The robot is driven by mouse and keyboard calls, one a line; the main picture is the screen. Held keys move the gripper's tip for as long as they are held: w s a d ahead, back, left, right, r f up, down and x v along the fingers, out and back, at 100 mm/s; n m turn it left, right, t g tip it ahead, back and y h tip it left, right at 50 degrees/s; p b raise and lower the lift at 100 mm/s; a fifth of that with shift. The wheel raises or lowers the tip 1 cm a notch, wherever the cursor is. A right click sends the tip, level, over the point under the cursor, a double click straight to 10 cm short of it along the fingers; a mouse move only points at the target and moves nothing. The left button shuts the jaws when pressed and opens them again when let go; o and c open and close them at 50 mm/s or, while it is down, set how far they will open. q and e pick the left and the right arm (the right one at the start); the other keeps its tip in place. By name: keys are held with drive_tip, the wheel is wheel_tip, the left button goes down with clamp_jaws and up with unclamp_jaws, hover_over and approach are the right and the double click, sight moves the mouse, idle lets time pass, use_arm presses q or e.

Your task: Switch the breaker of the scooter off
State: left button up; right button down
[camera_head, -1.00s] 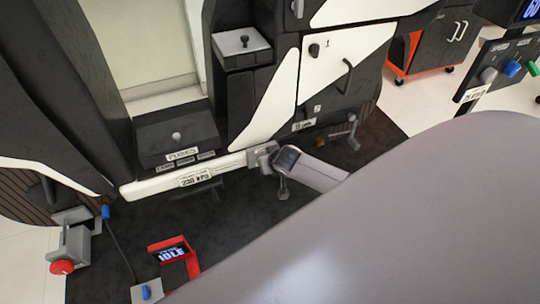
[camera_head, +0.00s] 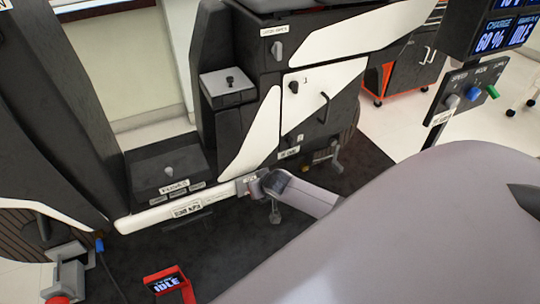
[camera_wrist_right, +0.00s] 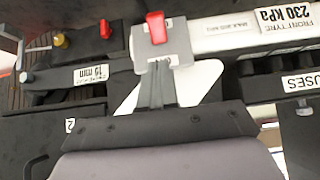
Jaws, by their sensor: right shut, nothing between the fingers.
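The scooter (camera_head: 235,110) is a black and white vehicle with a white sill bar (camera_head: 160,214) low on its side. A grey block with a red lever, which looks like the breaker (camera_wrist_right: 157,27), sits on the bar in the right wrist view. In the head view, the grey block (camera_head: 243,186) is at the bar's right end; the lever is not clear there. My right gripper (camera_head: 257,187) is at this block. In the wrist view, its shut, empty fingers (camera_wrist_right: 155,78) reach the block's lower edge; I cannot tell whether they touch. My left gripper is not in view.
A black fuse box (camera_head: 170,165) stands above the bar. A control stand with coloured knobs (camera_head: 470,95) is at the right. A grey stand with a red knob (camera_head: 68,275) is at lower left.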

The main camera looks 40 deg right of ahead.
drive_tip(key=s+a+r+p, duration=0.1)
drive_tip(key=s+r+p, duration=0.2)
drive_tip(key=s, duration=0.4)
drive_tip(key=shift+a+r, duration=0.3)
drive_tip(key=shift+r, duration=0.6)
drive_tip(key=shift+s, duration=0.15)
drive_tip(key=s+a+r+n+t+y, duration=0.1)
drive_tip(key=s+a+r+n+y, duration=0.1)
drive_tip(key=s+a, duration=0.55)
drive_tip(key=s+a+r+n+t+y, duration=0.1)
drive_tip(key=s+a+r+n+y, duration=0.15)
drive_tip(key=s+a, duration=0.5)
wheel_tip(320, 180, up, 10)
drive_tip(key=d+p, duration=0.2)
drive_tip(key=p, duration=1)
drive_tip(key=shift+s+f+p, duration=0.2)
drive_tip(key=shift+s+p, duration=0.15)
drive_tip(key=shift+s, duration=0.1)
drive_tip(key=shift+d+n+h, duration=0.1)
drive_tip(key=shift+n+h, duration=0.15)
drive_tip(key=shift+d, duration=0.1)
